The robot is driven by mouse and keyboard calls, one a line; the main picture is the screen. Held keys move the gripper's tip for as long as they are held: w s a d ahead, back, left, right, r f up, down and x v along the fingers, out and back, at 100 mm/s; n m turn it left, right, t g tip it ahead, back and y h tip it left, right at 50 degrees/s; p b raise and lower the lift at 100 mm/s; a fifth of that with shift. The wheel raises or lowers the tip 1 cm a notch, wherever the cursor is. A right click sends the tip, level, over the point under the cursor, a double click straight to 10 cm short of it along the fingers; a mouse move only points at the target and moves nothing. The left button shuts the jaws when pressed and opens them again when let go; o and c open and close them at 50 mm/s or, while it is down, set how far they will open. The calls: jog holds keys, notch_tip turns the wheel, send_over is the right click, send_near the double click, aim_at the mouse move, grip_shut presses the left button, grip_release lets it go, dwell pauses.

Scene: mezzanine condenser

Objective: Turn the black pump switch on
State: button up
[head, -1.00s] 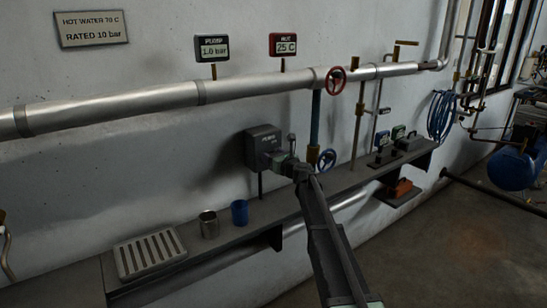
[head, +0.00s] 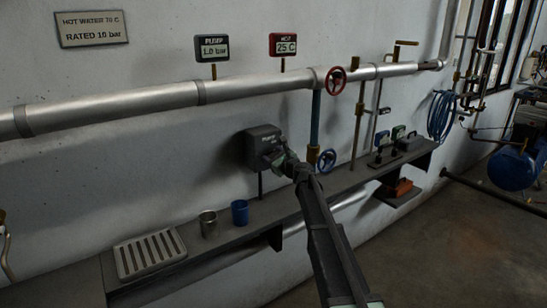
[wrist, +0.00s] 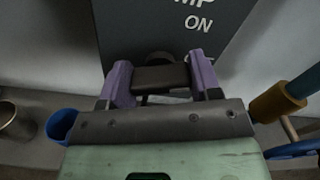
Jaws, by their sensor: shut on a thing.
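The pump switch is a dark grey box (head: 260,146) on the wall under the pipe. In the wrist view its face (wrist: 165,25) shows "MP" and "ON", with a lower word partly hidden behind a finger. My gripper (head: 276,156) is at the front of the box in the head view. In the wrist view its two purple fingers (wrist: 162,76) are shut on the black switch handle (wrist: 160,78), one finger on each side. The handle's exact pointing relative to the words cannot be told.
A blue cup (head: 240,212), a metal cup (head: 208,223) and a slotted grey tray (head: 149,253) stand on the shelf to the left. A blue valve wheel (head: 327,160) is close at the right. The pump gauge (head: 212,48) reads 1.0 bar.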

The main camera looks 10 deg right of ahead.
jog(key=n, duration=0.3)
jog(key=shift+n, duration=2.3)
jog(key=o, duration=0.9)
jog(key=shift+s, duration=0.1)
jog(key=v, duration=1)
jog(key=shift+s+d, duration=0.2)
jog(key=shift+s, duration=0.05)
